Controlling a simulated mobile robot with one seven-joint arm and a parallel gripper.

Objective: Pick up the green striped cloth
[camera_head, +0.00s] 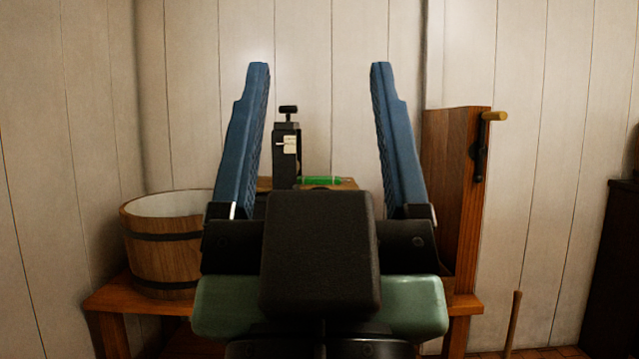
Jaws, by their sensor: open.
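My gripper (319,66) fills the middle of the view, with its two blue fingers pointing up and spread wide apart. Nothing shows held between them. A small bright green thing with pale marks, which looks like the green striped cloth (321,181), lies on a brown wooden surface (346,185) behind the gripper. It shows between the fingers, low down, just above the dark body of the gripper. That body hides what lies below it, so I cannot tell the cloth's full extent. The gripper appears apart from it.
A wooden bucket (163,245) with dark hoops stands on the left of a wooden bench (115,299). A black upright device (286,150) with a knob stands left of the cloth. A tall wooden panel (450,190) with a yellowish peg is at right. Pale plank walls stand close behind.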

